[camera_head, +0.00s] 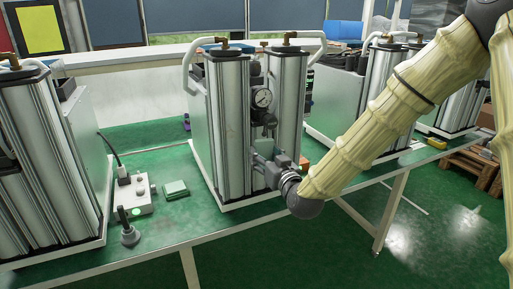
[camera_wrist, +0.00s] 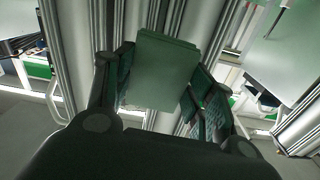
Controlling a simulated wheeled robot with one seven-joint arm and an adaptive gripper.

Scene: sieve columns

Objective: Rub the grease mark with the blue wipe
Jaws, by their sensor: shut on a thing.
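My gripper (camera_head: 270,170) is at the front of the middle sieve-column unit (camera_head: 228,130), low on its columns and below the round gauge. In the wrist view my gripper (camera_wrist: 160,90) is shut on a flat, folded grey-green pad (camera_wrist: 160,68). The pad looks grey-green rather than blue, so I cannot tell for sure that it is the blue wipe. It faces the silver columns (camera_wrist: 70,50); whether it touches them is unclear. I cannot make out the grease mark; the pad or gripper may hide it.
A green folded pad (camera_head: 175,188) lies on the green bench (camera_head: 200,222), beside a white control box (camera_head: 136,194) and a dark knobbed stand (camera_head: 129,232). More column units stand at left (camera_head: 45,160) and right (camera_head: 340,100). A pressure gauge (camera_head: 262,98) sits just above my gripper.

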